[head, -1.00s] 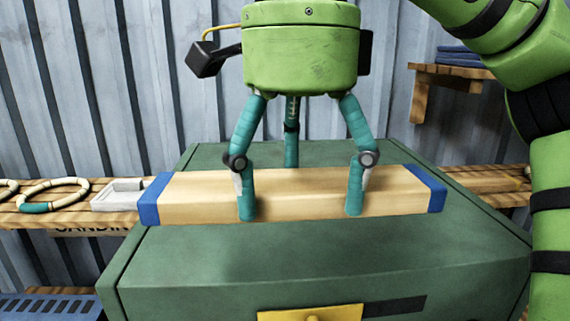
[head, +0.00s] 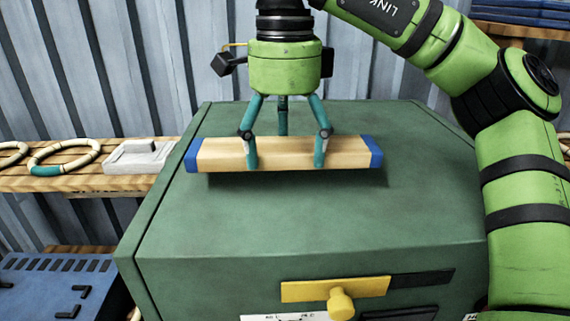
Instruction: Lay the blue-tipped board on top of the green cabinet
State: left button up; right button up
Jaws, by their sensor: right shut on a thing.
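The blue-tipped board (head: 285,152) is a pale wooden plank with a blue end on each side. It lies level, left to right, over the rear part of the green cabinet's top (head: 300,220). A shadow shows under its front edge; I cannot tell whether it touches the top. My right gripper (head: 286,160) comes down from above, its teal fingers shut on the board near its middle. The third finger is behind the board, its tip hidden. My left gripper is not in view.
A wooden shelf (head: 95,183) on the left holds rattan rings (head: 64,158) and a pale block (head: 142,156). A blue slotted panel (head: 60,285) is at lower left. A yellow latch (head: 335,289) is on the cabinet front. The cabinet top's front half is clear.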

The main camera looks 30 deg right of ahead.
aim_at(286, 167)
jog(key=f, duration=0.3)
jog(key=shift+s+a, duration=0.1)
jog(key=shift+s, duration=0.25)
jog(key=shift+w+f, duration=0.3)
jog(key=shift+f, duration=0.05)
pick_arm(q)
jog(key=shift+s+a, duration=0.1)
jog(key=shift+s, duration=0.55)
pick_arm(e)
jog(key=shift+s, duration=0.15)
jog(key=shift+f, duration=0.15)
jog(key=o, duration=1.2)
jog(key=shift+s, duration=0.1)
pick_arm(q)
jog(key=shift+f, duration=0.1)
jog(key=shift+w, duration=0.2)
